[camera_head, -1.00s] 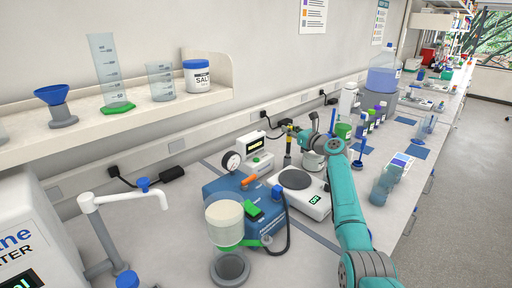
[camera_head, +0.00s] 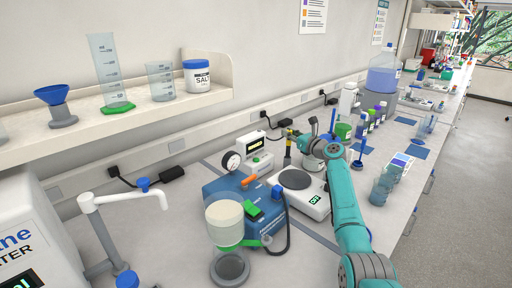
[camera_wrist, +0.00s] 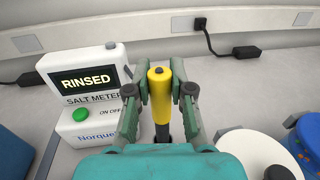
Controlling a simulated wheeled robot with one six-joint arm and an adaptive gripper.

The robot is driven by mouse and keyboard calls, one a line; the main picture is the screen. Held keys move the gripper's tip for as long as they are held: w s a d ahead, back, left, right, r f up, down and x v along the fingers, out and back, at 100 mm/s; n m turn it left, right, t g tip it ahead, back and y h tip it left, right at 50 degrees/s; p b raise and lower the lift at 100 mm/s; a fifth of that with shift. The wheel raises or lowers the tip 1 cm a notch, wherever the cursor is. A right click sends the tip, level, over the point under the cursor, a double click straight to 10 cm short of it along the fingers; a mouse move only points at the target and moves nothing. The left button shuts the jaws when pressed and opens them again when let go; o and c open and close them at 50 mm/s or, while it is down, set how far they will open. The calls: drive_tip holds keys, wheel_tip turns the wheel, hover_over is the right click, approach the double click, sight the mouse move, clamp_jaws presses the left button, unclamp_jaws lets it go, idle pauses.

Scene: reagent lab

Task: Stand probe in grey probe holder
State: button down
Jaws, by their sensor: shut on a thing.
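The probe (camera_wrist: 160,88) has a yellow handle and a dark lower part. In the wrist view it stands upright between the fingers of my gripper (camera_wrist: 160,68), which is shut on it. The probe also shows in the head view (camera_head: 289,144), close to the wall side of the bench beside the salt meter. The salt meter (camera_wrist: 87,92) stands just left of my gripper, with a screen reading "RINSED" and a green button. I cannot make out the grey probe holder; the probe's lower end is hidden behind my gripper in the wrist view.
A white stirrer with a dark round plate (camera_head: 295,180) and a blue pump unit (camera_head: 238,197) stand nearer. A power adapter (camera_wrist: 246,52) and cable lie by the wall.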

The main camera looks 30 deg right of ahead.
sight(289, 145)
drive_tip(key=shift+f, duration=1.5)
drive_tip(key=c, duration=0.9)
unclamp_jaws()
drive_tip(key=shift+c, duration=0.2)
